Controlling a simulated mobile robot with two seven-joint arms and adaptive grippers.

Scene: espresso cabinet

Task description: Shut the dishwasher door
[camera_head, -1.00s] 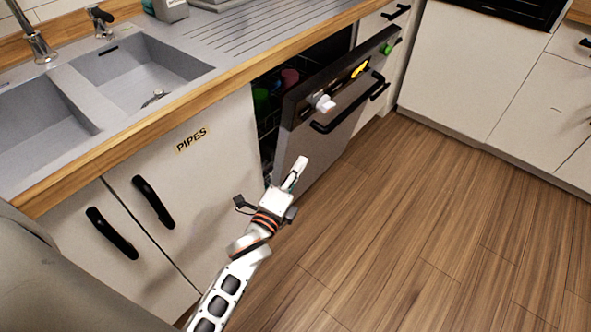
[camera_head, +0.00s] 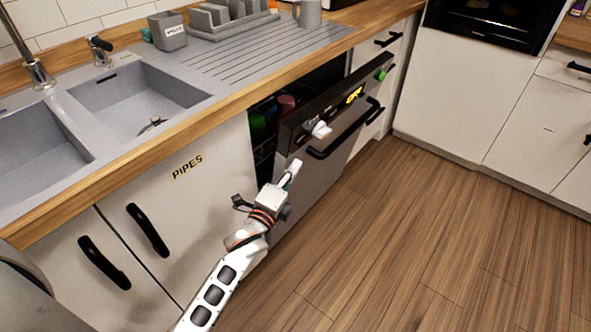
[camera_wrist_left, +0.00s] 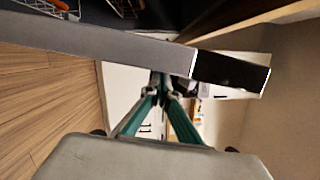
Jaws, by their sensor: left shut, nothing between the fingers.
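The dark grey dishwasher door (camera_head: 308,188) is partly open, tilted out from the cabinet below the worktop. Its black bar handle (camera_head: 345,135) and control panel with a white knob (camera_head: 320,129) are on the front. My left gripper (camera_head: 294,168) is shut and empty, at the door's near left edge below the panel. In the left wrist view, the gripper's teal fingers (camera_wrist_left: 162,80) meet near the door's edge (camera_wrist_left: 95,42), which crosses the picture. I cannot tell whether they touch it. My right gripper is not in view.
Green and red dishes (camera_head: 286,104) show inside the gap behind the door. The sink (camera_head: 140,100) and worktop are above, and a PIPES cabinet (camera_head: 190,210) is to the left. The wooden floor (camera_head: 400,235) in front is clear.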

